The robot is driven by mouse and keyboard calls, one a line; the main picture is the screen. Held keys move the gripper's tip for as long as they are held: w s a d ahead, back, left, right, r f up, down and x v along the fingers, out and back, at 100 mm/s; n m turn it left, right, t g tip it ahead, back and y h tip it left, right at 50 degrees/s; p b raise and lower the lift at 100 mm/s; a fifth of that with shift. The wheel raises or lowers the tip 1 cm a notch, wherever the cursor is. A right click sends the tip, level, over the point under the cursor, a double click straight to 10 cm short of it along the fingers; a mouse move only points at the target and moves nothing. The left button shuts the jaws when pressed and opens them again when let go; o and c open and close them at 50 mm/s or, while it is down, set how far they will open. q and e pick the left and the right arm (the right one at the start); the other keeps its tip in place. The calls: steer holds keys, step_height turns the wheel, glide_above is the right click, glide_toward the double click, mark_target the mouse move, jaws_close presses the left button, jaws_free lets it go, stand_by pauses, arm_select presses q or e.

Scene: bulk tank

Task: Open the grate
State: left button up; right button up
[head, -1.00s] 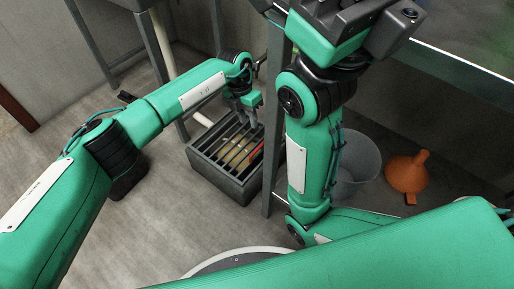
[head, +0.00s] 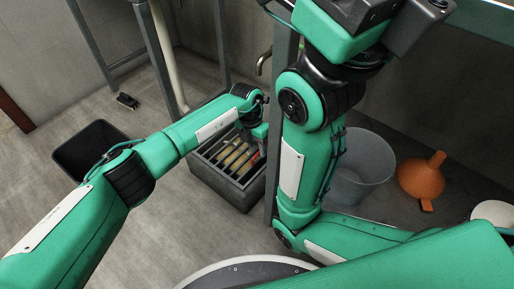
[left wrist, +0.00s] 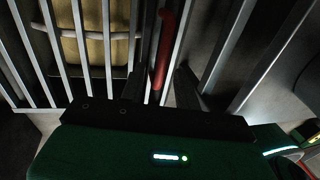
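The grate (head: 222,151) is a set of parallel metal bars on top of a dark grey box (head: 213,183) on the floor; it looks closed. Yellowish things show beneath the bars, and the bars also fill the left wrist view (left wrist: 92,50). A red bar-like piece (left wrist: 164,50), perhaps the handle, lies along the bars. My left gripper (head: 262,143) is low over the grate's right side, partly hidden by my arm. In the left wrist view its dark fingers (left wrist: 159,86) stand apart, with the red piece's lower end between them; contact cannot be told. My right gripper is out of view.
A steel leg (head: 270,195) stands close to the box's right side. Beyond it are a translucent bucket (head: 365,165) and an orange funnel (head: 421,180). A black bin (head: 75,153) and a small dark object (head: 127,102) are on the floor at left. Floor before the box is clear.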

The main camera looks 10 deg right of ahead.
arm_select(q)
jaws_close()
steer(key=shift+r, duration=0.1)
